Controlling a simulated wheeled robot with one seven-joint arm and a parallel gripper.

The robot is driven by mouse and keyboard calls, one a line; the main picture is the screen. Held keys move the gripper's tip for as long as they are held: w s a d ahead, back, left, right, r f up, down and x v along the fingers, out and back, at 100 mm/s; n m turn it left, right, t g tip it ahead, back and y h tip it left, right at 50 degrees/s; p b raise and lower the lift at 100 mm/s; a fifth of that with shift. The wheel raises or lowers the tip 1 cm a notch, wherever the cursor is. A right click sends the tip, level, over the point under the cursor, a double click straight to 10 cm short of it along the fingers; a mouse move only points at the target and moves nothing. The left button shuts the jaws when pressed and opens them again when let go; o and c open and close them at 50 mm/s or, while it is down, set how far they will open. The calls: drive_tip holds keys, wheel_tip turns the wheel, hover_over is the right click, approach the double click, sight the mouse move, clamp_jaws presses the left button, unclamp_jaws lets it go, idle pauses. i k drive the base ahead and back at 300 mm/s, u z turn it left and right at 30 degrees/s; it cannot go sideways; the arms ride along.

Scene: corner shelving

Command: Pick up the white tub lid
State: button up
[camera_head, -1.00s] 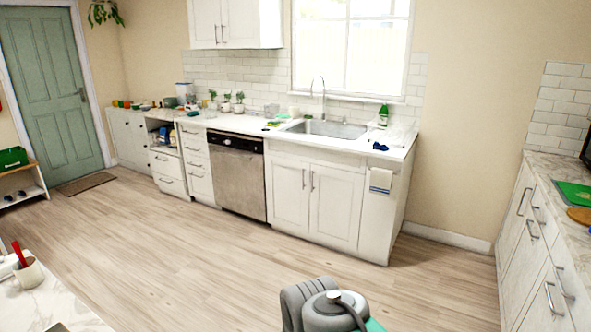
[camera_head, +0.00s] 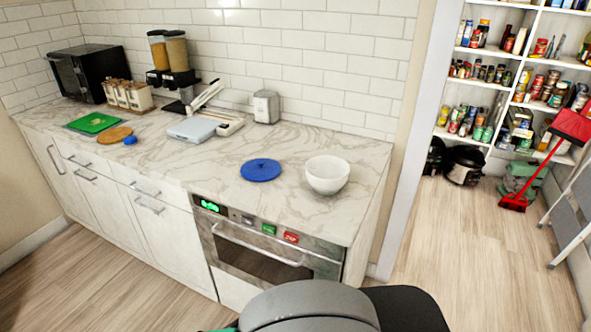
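I cannot make out a white tub lid in this view. A round blue lid-like disc (camera_head: 261,170) lies flat on the marble counter. A white bowl (camera_head: 327,174) stands just right of it. A pale flat box-like item (camera_head: 192,129) lies further left on the same counter. Part of my own grey arm shows at the bottom edge, but my gripper is not in view.
The marble counter (camera_head: 225,187) has clear space in front. A green board (camera_head: 93,123), a round wooden board (camera_head: 114,135), dispensers (camera_head: 170,60) and a black appliance (camera_head: 89,73) stand left. Pantry shelves (camera_head: 487,85), a red broom (camera_head: 540,165) and a ladder (camera_head: 575,205) are right.

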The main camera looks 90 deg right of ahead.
sight(257, 170)
drive_tip(key=z, duration=2.25)
drive_tip(key=i, duration=1)
drive_tip(key=u, duration=0.05)
